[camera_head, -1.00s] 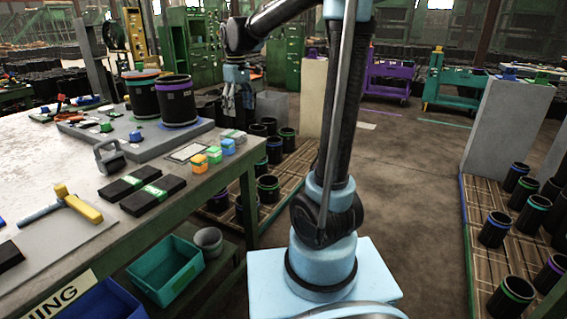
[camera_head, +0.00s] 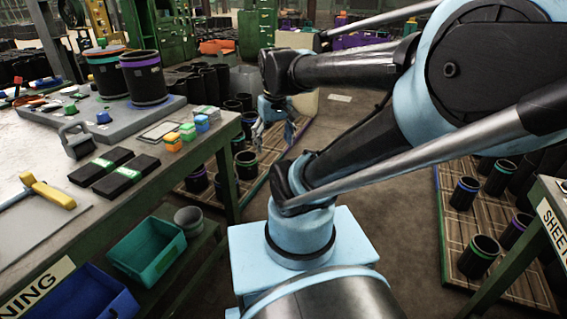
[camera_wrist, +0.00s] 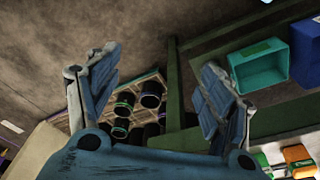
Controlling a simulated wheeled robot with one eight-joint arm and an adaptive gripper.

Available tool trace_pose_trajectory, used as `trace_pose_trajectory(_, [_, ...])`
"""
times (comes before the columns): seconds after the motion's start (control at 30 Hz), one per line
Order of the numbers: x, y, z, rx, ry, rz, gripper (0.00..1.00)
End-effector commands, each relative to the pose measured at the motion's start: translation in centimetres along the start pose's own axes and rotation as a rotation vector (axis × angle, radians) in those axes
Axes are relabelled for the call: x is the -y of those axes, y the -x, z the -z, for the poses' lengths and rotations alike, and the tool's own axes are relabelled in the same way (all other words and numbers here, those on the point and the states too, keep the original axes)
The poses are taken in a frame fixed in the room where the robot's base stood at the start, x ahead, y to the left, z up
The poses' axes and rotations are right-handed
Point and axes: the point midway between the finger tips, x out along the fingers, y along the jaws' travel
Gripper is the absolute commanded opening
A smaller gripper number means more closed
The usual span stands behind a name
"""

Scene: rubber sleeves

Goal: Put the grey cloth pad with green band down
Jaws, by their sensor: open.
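A small grey pad that seems to carry a green band (camera_head: 205,111) lies on the workbench near its right edge, behind the coloured blocks. In the wrist view a pale piece with green (camera_wrist: 263,162) shows at the lower right beside orange blocks; it looks like the same pad. My gripper (camera_head: 276,122) hangs beyond the bench's right edge, apart from the pad. In the wrist view my gripper (camera_wrist: 160,62) has its fingers wide apart with nothing between them.
The workbench (camera_head: 30,150) also holds two black pads with green bands (camera_head: 112,172), coloured blocks (camera_head: 187,131) and large black sleeves (camera_head: 145,78). A teal bin (camera_head: 147,250) sits below. Pallets with black sleeves stand on both sides of the open floor (camera_head: 385,205).

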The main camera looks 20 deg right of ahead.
Motion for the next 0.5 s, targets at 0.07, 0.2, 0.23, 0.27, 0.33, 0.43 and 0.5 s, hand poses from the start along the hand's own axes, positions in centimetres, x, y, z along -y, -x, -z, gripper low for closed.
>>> trace_pose_trajectory(0.07, [-0.3,-1.6,-2.1,-0.01,-0.048,-0.005,0.74])
trace_pose_trajectory(0.2, [-0.6,-3.6,-4.4,-0.024,-0.111,-0.011,0.74])
trace_pose_trajectory(0.23, [-1.0,-3.9,-4.8,-0.026,-0.121,-0.012,0.74])
trace_pose_trajectory(0.27, [-1.2,-4.2,-5.1,-0.028,-0.131,-0.013,0.74])
trace_pose_trajectory(0.33, [-1.3,-4.6,-5.6,-0.031,-0.145,-0.015,0.74])
trace_pose_trajectory(0.43, [-1.3,-4.9,-5.9,-0.033,-0.154,-0.015,0.74])
trace_pose_trajectory(0.5, [-1.3,-4.9,-5.9,-0.033,-0.155,-0.015,0.74])
